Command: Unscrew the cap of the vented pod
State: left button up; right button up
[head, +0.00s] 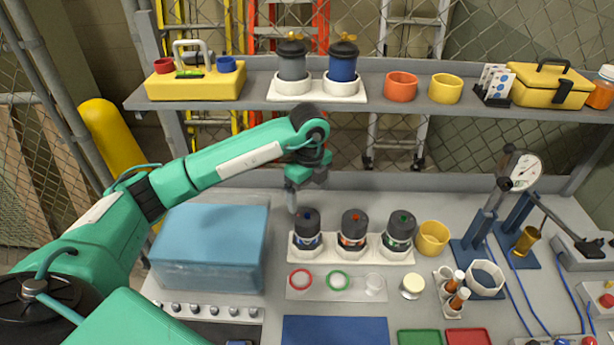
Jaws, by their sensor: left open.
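Three dark pods stand upright in a white rack on the bench: one with a blue mark on top (307,228), one with a red mark (353,230) and one with a green mark (399,231). Their caps appear to be on. I cannot tell which pod is the vented one. My left gripper (292,205) points down just behind and left of the blue-marked pod, apart from it. It is open, and nothing shows between its fingers. My right gripper is not in view.
A blue translucent box (210,245) stands left of the rack. A strip with rings (337,282) lies in front. A yellow cup (432,238) and a gauge stand (488,225) are to the right. A shelf (385,105) with pots and boxes runs above.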

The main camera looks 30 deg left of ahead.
aim_at(308, 216)
pick_arm(q)
notch_tip(308, 216, down, 9)
jog(key=p, duration=0.3)
jog(key=shift+f, duration=0.7)
jog(key=c, duration=1.1)
jog(key=shift+o, duration=1)
jog(key=shift+c, duration=0.6)
